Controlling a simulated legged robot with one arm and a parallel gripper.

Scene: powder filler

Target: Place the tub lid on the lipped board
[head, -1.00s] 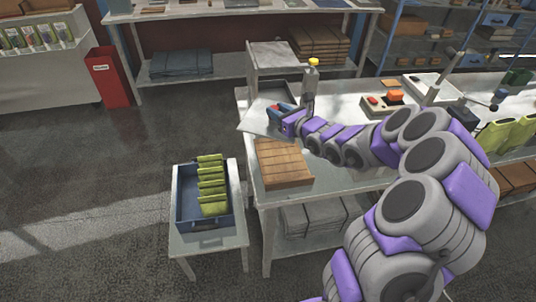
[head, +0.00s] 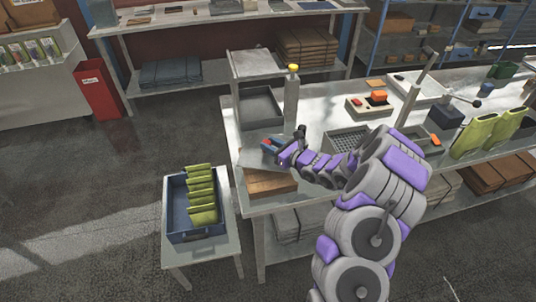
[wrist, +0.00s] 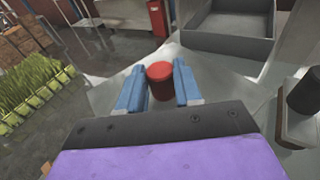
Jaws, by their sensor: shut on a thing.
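The tub lid (head: 254,160) is a flat light-grey plate with a red knob. My gripper (head: 268,146) is shut on the red knob (wrist: 160,82), which sits between the blue fingers in the wrist view. The lid covers the rear part of the lipped board (head: 268,186), a brown wooden board at the table's near left corner. I cannot tell whether the lid touches the board. The dark grey tub (head: 261,106) stands open behind the lid; its inside also shows in the wrist view (wrist: 228,22).
A post with a yellow top (head: 292,100) stands close to the right of the tub. A blue crate of green pouches (head: 192,232) sits on a low stand at left. An orange-button box (head: 368,103) and a perforated tray (head: 347,139) lie farther right.

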